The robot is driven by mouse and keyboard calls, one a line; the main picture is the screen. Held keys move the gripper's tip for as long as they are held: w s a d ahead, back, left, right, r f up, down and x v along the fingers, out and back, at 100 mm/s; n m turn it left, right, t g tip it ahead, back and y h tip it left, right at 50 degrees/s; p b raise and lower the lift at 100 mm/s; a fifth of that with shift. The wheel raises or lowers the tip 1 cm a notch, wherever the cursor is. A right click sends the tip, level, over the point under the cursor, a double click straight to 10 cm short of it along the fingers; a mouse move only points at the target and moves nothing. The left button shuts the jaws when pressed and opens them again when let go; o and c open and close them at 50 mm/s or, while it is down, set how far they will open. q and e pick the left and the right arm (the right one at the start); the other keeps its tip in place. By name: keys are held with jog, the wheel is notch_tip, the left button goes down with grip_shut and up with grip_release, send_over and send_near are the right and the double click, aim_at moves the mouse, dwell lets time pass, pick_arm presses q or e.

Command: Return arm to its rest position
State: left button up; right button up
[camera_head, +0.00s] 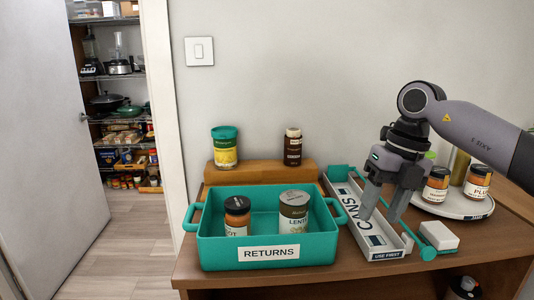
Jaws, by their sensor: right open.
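My right gripper (384,218) is in the camera_head view, its arm coming in from the right. Its two fingers point down, spread apart, over the long white tray (383,247) labelled CANS and USE FIRST. I see nothing between the fingers. The fingers hide part of the tray, and I cannot tell whether they touch it. My left gripper is not in view.
A teal RETURNS bin (219,252) with two jars stands left of the tray. Behind it, two containers stand on a wooden riser (262,173). A round white turntable (463,208) with jars and a white block (439,234) are at right. The wall is behind.

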jog(key=s+a+f+g+y, duration=0.1)
jog(key=s+a+f+y, duration=0.2)
jog(key=a+y, duration=0.35)
jog(key=s+a+f+m+y, duration=0.1)
jog(key=s+a+f+y, duration=0.25)
jog(key=a, duration=0.55)
jog(key=s+a+f+g+y, duration=0.1)
jog(key=s+a+f+y, duration=0.15)
jog(key=a+y, duration=0.35)
jog(key=d+f+m+t+h, duration=0.6)
jog(key=m+t, duration=0.3)
jog(key=m, duration=0.5)
jog(key=d+f+m+t+h, duration=0.4)
jog(key=d+f+m+t, duration=0.2)
jog(key=f+m+t, duration=0.55)
jog(key=s+d+f+m+g+h, duration=0.3)
jog(key=s+d+f+m+g, duration=0.1)
jog(key=s, duration=0.3)
jog(key=s+d+f+m+g+h+p, duration=0.1)
jog(key=s+d+f+m+g+h, duration=0.2)
jog(key=s+f, duration=0.4)
jog(key=shift+s+d+f+m+g, duration=0.2)
jog(key=shift+s+d+m+g, duration=0.3)
jog(key=shift+d, duration=0.65)
